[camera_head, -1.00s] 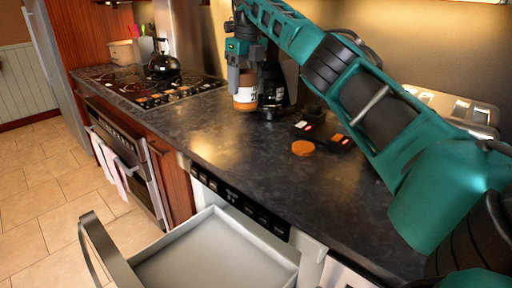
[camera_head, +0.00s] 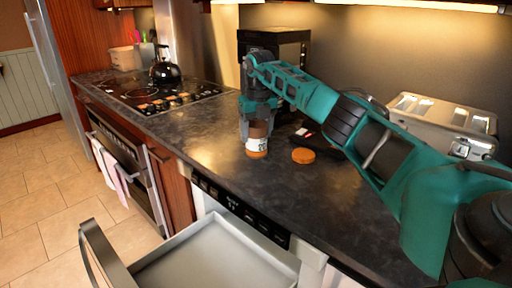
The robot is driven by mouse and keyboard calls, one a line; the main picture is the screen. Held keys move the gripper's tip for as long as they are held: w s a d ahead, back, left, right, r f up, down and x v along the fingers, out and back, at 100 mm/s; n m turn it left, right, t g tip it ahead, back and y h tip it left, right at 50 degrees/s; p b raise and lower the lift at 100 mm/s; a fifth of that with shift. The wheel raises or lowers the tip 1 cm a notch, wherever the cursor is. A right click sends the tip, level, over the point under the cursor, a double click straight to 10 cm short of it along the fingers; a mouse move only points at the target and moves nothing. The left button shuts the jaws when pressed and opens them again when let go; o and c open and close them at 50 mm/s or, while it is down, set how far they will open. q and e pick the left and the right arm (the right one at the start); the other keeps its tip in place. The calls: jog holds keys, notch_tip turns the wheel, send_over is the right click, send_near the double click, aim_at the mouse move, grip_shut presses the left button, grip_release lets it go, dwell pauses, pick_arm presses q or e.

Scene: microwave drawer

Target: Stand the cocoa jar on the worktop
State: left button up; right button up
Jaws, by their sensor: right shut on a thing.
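The cocoa jar (camera_head: 257,146), brown with a white label, is upright at the worktop (camera_head: 210,130), left of an orange-brown round lid (camera_head: 303,156). My right gripper (camera_head: 256,124) comes down from above and is shut on the jar's upper part. The jar's base looks at or very near the worktop surface; I cannot tell whether it touches. My left gripper is not in view.
A black coffee machine (camera_head: 285,60) stands behind the gripper, and a metal toaster (camera_head: 440,120) is at the right. A hob with a black kettle (camera_head: 165,70) is at the far left. An open drawer (camera_head: 215,262) juts out in front. Worktop left of the jar is clear.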

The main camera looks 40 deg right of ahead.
aim_at(256, 146)
jog(key=shift+f, duration=2.4)
jog(key=shift+f, duration=0.1)
jog(key=o, duration=1.3)
